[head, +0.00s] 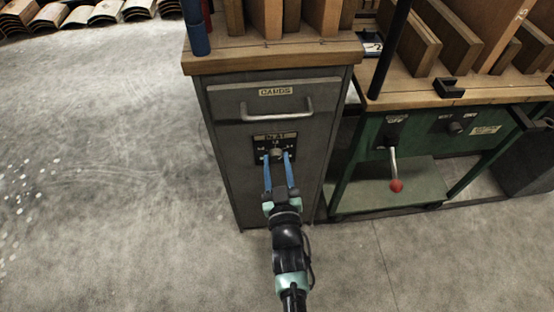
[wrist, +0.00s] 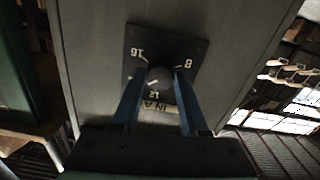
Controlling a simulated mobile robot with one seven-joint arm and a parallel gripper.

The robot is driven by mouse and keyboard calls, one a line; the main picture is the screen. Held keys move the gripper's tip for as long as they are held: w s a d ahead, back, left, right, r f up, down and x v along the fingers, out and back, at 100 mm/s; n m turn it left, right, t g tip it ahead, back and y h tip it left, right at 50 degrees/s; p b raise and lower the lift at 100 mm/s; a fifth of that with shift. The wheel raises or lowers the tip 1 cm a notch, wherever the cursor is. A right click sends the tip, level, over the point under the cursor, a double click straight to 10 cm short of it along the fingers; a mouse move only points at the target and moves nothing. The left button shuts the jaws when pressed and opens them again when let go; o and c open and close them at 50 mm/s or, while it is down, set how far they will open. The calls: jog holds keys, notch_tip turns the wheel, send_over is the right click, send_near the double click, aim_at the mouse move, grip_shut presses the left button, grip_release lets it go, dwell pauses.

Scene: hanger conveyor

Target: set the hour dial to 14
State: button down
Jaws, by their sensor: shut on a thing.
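In the wrist view the plate (wrist: 184,48) appears turned over, with pale marks reading 16, 12 and 8. My gripper (head: 277,157) reaches up to the dial with its two blue fingers on either side of the knob. In the wrist view the gripper (wrist: 156,80) is shut on the knob (wrist: 158,76). The fingers hide parts of the plate, and I cannot tell which number the knob points to.
A drawer (head: 230,101) marked CARDS, with a bar handle (head: 277,114), is just above the dial. To the right, a green bench (head: 350,160) carries a red-tipped lever (head: 396,185) and a black knob (head: 456,128). The floor (head: 110,170) at left is open.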

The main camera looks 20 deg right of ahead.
jog(key=shift+m, duration=0.6)
jog(key=shift+c, duration=2.1)
grip_release()
jog(key=p+v, duration=0.4)
jog(key=v, duration=0.9)
jog(key=shift+s, duration=0.1)
